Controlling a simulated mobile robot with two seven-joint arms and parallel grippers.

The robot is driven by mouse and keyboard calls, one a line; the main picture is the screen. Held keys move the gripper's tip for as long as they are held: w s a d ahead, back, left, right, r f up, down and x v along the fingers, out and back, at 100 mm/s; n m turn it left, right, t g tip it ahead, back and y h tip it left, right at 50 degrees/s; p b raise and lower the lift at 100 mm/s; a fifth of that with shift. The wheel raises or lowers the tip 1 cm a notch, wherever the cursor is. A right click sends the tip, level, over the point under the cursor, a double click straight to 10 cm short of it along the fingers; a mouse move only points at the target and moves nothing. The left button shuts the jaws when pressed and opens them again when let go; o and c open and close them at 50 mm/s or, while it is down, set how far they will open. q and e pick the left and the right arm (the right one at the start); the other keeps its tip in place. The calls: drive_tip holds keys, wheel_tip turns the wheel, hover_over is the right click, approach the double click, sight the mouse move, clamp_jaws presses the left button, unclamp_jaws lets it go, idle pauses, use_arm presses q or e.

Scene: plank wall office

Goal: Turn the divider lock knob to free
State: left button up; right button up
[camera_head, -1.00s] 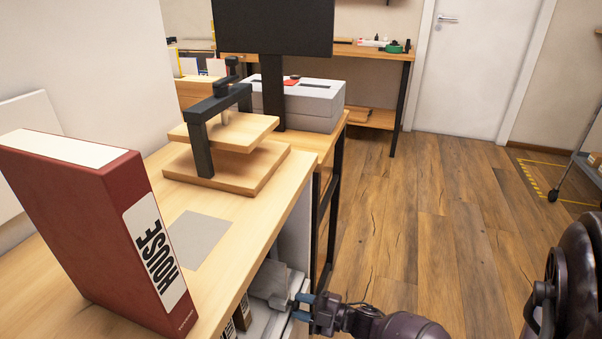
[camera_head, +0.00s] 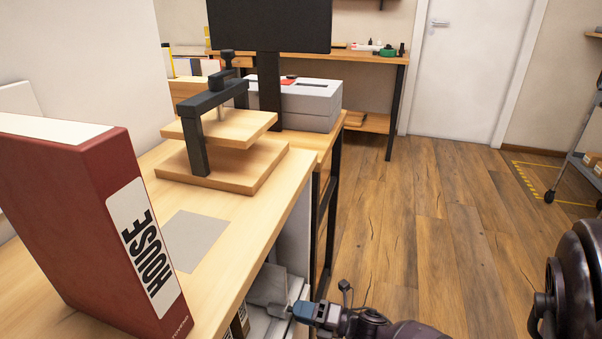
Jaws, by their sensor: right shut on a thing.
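The grey divider (camera_head: 266,285) stands in the open shelf under the desk top, at the bottom centre. The small grey lock knob (camera_head: 283,311) is on its near side, mostly hidden by the fingers. My right gripper (camera_head: 299,312) comes in from the lower right with its blue fingers at the knob, shut on it. One finger covers the other from this side. The knob's exact angle is too small to read. My left gripper is not in view.
A red binder (camera_head: 85,215) stands on the wooden desk (camera_head: 222,262) at the left, near a grey sheet (camera_head: 196,240). A wooden press (camera_head: 240,170) stands behind. Dark binder spines (camera_head: 240,322) show in the shelf.

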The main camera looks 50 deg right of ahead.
use_arm(q)
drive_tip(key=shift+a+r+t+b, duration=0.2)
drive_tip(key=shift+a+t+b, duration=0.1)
drive_tip(key=shift+b, duration=0.2)
use_arm(e)
drive_tip(key=n, duration=0.2)
drive_tip(key=shift+n, duration=0.4)
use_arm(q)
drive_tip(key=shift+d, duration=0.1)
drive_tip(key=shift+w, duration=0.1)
use_arm(e)
drive_tip(key=o, duration=0.9)
use_arm(q)
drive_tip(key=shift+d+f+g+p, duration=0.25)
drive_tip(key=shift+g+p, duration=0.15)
drive_tip(key=shift+p, duration=0.5)
use_arm(e)
drive_tip(key=v, duration=1.1)
